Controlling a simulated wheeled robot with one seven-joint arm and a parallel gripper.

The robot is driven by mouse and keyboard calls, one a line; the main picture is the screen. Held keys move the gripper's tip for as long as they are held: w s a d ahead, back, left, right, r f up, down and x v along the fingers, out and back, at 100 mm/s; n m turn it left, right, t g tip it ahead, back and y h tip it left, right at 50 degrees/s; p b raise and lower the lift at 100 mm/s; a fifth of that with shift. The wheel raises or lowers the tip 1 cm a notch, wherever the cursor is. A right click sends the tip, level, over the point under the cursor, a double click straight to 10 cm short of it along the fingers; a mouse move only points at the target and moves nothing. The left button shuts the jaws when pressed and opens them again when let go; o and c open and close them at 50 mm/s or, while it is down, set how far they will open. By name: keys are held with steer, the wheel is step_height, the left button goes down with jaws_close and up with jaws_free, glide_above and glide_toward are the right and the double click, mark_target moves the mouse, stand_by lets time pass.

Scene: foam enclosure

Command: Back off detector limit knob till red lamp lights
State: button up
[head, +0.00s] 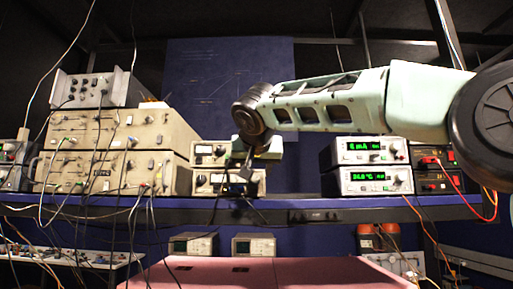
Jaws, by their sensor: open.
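My arm reaches in from the right, and my gripper (238,186) is at the shelf's middle, in front of two small stacked cream meter units. The upper unit (206,149) and the lower unit (208,180) each show a dial window on the left. The gripper and wrist cover their right parts. My gripper is open, with its dark fingers close to the lower unit's front; I cannot tell whether they touch anything. A detector limit knob cannot be made out by label. No lit red lamp shows on the visible parts of these units.
Large beige instruments (120,135) with hanging cables stand left of the units. Two white units with green displays (370,150) stand at right, beside dark units with red leads (433,157). The blue shelf edge (290,208) runs below. Two small instruments (254,245) sit underneath.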

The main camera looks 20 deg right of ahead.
steer(key=b+v, duration=0.2)
steer(key=v, duration=1.2)
steer(key=shift+b, duration=0.4)
steer(key=shift+f, duration=0.1)
steer(key=s+a+f+n+g+y+b, duration=0.1)
steer(key=s+a+f+n+g, duration=0.15)
steer(key=f, duration=0.75)
steer(key=s+a+f+n+g+y, duration=0.1)
steer(key=a+f+n, duration=0.2)
steer(key=f, duration=0.6)
steer(key=s+a+f+n+g+y+b, duration=0.1)
steer(key=s+a+f+n+g, duration=0.15)
steer(key=f, duration=0.75)
steer(key=s+d+f+n+g, duration=0.1)
steer(key=s+d+f+g, duration=0.2)
steer(key=s+f, duration=0.7)
steer(key=s+d+f+n+g+y+b, duration=0.1)
steer(key=s+d+f+n+g, duration=0.1)
steer(key=s+f, duration=0.9)
step_height(320, 180, down, 8)
steer(key=shift+d+r+g, duration=0.1)
steer(key=shift+d+g, duration=0.55)
steer(key=shift+g, duration=0.15)
